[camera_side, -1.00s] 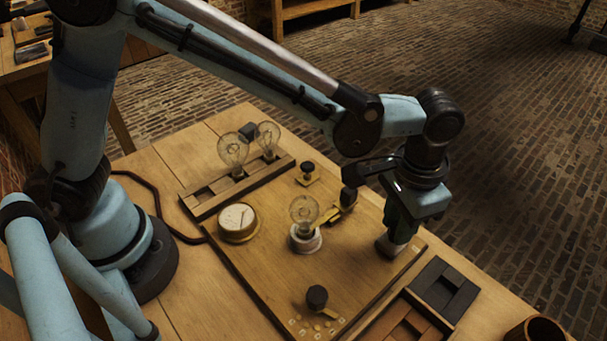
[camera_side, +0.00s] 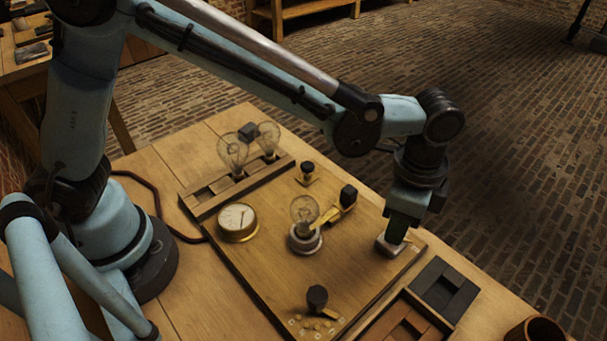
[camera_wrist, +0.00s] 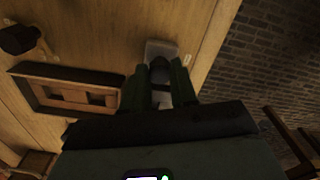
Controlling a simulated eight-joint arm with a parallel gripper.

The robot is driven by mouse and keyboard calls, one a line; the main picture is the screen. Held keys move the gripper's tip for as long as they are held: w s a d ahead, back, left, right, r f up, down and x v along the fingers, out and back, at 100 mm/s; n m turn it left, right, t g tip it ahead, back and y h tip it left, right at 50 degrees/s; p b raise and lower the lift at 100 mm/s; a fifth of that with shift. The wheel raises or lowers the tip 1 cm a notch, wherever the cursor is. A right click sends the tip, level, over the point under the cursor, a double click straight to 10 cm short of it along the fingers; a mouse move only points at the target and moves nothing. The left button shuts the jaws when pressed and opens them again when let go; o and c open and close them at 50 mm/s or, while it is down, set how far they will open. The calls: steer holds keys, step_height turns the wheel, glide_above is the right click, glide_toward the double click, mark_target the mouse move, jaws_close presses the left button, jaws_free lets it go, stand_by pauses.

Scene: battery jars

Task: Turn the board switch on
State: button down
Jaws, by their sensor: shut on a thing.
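The wooden board (camera_side: 270,265) lies on the table with a round meter (camera_side: 237,219), a clear unlit-looking bulb (camera_side: 304,212) and knobs on it. The board switch (camera_side: 384,247) has a pale square base near the board's right corner. My gripper (camera_side: 394,236) points down over it, its green fingers right above the base. In the wrist view the fingers (camera_wrist: 160,88) are shut around the switch's dark handle (camera_wrist: 159,72), with the pale base behind. The fingers hide most of the handle, so I cannot tell its position clearly.
A brass arm with a black knob (camera_side: 348,196) rises beside the bulb. A dark knob (camera_side: 317,298) stands at the front. A rack with two bulbs (camera_side: 232,156) is at the back left. A divided tray (camera_side: 405,322) and a brown cup (camera_side: 534,331) are at the front right.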

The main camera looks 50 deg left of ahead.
steer(key=shift+m, duration=0.3)
stand_by(0.4)
steer(key=c, duration=0.9)
jaws_free()
steer(key=shift+r, duration=0.1)
step_height(320, 180, up, 12)
steer(key=s+a+f+n+t, duration=0.1)
steer(key=a+n, duration=0.3)
steer(key=a, duration=0.4)
steer(key=s+a+f+n+t, duration=0.1)
steer(key=s+a+n+t, duration=0.2)
steer(key=a, duration=0.6)
steer(key=s+a+f+n+t, duration=0.1)
steer(key=s+a+n+t, duration=0.1)
steer(key=a+n, duration=0.5)
steer(key=shift+a+f+t, duration=0.2)
steer(key=shift+a+t, duration=0.1)
steer(key=shift+a, duration=0.35)
steer(key=shift+a+f+t, duration=0.2)
steer(key=shift+a+t, duration=0.1)
steer(key=shift+a, duration=0.3)
